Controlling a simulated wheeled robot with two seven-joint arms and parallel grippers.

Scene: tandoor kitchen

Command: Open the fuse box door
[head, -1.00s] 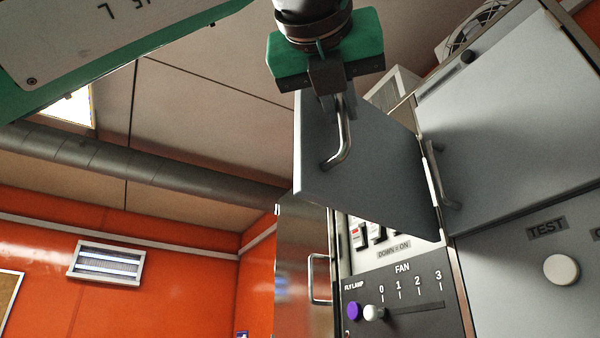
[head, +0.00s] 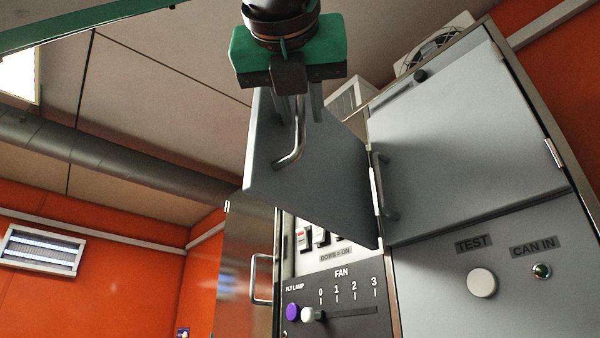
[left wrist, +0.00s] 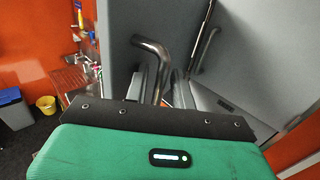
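The fuse box door (head: 310,175) is a grey panel, swung outward from its hinge on the right. Its bent metal handle (head: 293,150) is on the face toward me. The handle also shows in the left wrist view (left wrist: 152,47). My left gripper (head: 299,108), with a green body, reaches down from above at the handle's upper end. Its fingers look apart, with the handle between them; contact is unclear. Behind and below the door, part of the fuse box interior (head: 308,258) shows, with several switches. My right gripper is not in view.
A grey cabinet door (head: 470,140) with its own handle (head: 385,190) is close on the right. Below are a fan slider panel (head: 350,292) and a TEST button (head: 482,283). A metal door with a handle (head: 258,280) stands left. Free air lies further left.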

